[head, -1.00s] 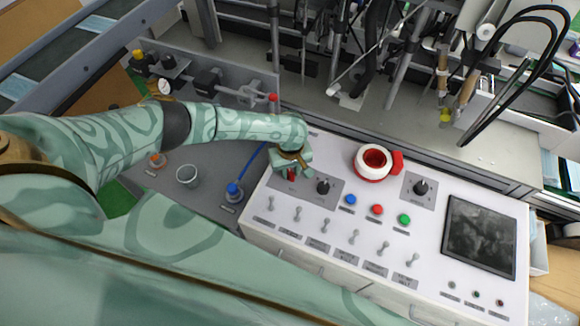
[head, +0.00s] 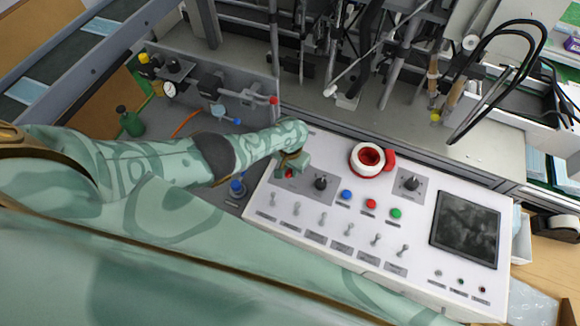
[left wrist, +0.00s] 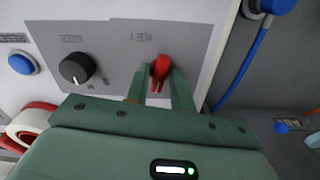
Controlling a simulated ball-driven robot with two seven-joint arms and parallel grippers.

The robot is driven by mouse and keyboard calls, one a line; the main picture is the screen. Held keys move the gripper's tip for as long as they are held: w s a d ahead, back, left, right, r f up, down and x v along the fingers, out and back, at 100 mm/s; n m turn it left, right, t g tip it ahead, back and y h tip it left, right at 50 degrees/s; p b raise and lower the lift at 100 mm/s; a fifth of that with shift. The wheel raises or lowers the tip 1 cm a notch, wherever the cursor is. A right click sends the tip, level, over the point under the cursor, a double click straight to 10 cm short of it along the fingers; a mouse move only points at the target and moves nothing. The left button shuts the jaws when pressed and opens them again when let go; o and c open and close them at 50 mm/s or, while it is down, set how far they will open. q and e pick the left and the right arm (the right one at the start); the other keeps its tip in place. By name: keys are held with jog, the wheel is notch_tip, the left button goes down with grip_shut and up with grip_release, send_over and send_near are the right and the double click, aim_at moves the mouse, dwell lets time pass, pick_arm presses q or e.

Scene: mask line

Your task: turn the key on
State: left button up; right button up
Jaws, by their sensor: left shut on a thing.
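The red key (left wrist: 160,68) sits on a grey plate labelled KEY (left wrist: 132,42) at the upper left of the white control panel. In the left wrist view its handle lies between the two green fingers of my left gripper (left wrist: 161,84), which is shut on it. In the head view my left gripper (head: 290,168) is over the key plate, and only a bit of red (head: 289,174) shows beneath it. The key's exact turn angle is hard to tell. My right gripper is not in view.
Several toggle switches line the front. A dark screen (head: 465,228) is at the right. A blue-capped valve (head: 237,187) stands left.

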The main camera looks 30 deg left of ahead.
pick_arm(q)
jog(key=m, duration=0.3)
jog(key=shift+m, duration=1.9)
jog(key=shift+w, duration=0.1)
jog(key=o, duration=1)
jog(key=shift+d, duration=0.1)
jog(key=shift+r, duration=0.1)
